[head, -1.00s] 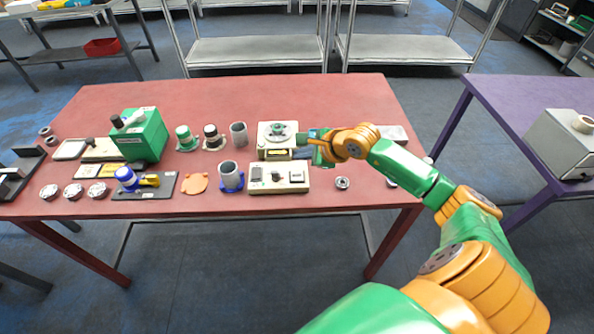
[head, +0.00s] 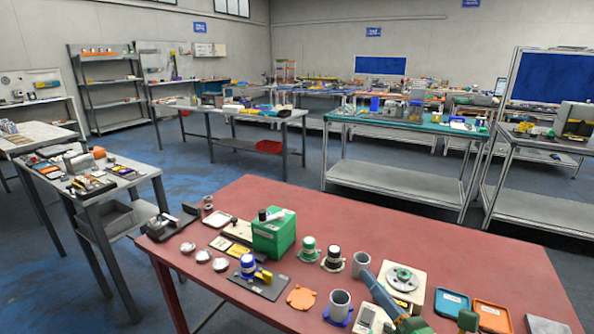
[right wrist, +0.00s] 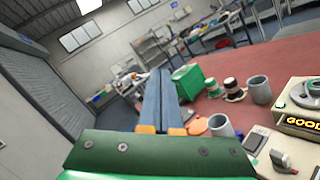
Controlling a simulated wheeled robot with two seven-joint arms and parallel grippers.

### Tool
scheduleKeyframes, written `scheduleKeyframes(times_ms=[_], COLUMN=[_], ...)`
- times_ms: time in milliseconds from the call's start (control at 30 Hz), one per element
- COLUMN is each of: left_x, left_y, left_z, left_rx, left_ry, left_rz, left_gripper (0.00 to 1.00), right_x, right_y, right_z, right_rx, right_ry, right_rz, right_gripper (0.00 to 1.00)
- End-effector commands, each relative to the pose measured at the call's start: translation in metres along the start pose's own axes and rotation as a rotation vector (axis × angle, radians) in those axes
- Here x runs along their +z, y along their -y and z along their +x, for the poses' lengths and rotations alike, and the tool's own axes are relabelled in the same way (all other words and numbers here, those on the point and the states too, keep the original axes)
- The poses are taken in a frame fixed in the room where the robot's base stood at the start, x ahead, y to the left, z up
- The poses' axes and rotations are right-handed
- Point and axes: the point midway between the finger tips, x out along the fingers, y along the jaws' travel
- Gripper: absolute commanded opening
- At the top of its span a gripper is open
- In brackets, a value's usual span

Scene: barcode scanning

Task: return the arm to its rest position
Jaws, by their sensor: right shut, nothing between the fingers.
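My right gripper (head: 370,283) shows at the bottom of the head view, with its blue-grey fingers pointing up and left. It is above the front part of the red table (head: 480,262), in front of a cream device with a round plate (head: 404,279). In the right wrist view the two long fingers (right wrist: 159,80) lie together with nothing between them. That view also shows the cream device, with a lit "GOOD" display (right wrist: 303,124). Most of the right arm is outside the head view. My left gripper is in no view.
A green box (head: 273,236), grey cups (head: 340,303), flanged parts (head: 308,248) and an orange disc (head: 301,297) stand on the red table. Blue and orange trays (head: 491,316) lie at the right. The table's back strip is bare. A grey side table (head: 95,180) stands at left.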

Motion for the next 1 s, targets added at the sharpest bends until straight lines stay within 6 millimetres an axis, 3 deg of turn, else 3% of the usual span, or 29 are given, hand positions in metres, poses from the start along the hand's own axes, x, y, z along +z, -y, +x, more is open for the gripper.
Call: scheduleKeyframes(times_ms=[33, 67, 100, 200, 300, 467, 633, 867, 1000], left_x=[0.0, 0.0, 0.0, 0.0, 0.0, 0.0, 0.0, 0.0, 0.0], left_y=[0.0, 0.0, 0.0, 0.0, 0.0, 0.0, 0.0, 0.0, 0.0], left_z=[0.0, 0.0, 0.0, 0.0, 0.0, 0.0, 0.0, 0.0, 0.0], left_rx=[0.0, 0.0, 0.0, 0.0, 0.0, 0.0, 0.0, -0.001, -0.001], left_ry=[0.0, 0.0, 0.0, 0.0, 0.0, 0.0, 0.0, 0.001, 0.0], left_rz=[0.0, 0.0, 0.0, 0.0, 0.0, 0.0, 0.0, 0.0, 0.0], left_gripper=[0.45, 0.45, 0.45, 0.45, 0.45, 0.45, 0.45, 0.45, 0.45], right_x=[0.018, 0.025, 0.02, -0.026, -0.077, -0.147, -0.202, -0.267, -0.312], right_y=[0.011, 0.029, 0.058, 0.103, 0.113, 0.094, 0.049, 0.1, 0.13], right_z=[-0.015, -0.029, -0.054, -0.11, -0.153, -0.205, -0.25, -0.261, -0.283], right_rx=[-0.091, -0.177, -0.314, -0.628, -0.888, -1.251, -1.619, -1.697, -1.741], right_ry=[0.194, 0.32, 0.467, 0.689, 0.803, 0.891, 0.908, 0.914, 0.914], right_rz=[0.345, 0.571, 0.849, 1.306, 1.573, 1.842, 2.02, 1.984, 1.958], right_gripper=[0.0, 0.0, 0.0, 0.0, 0.0, 0.0, 0.0, 0.0, 0.0])
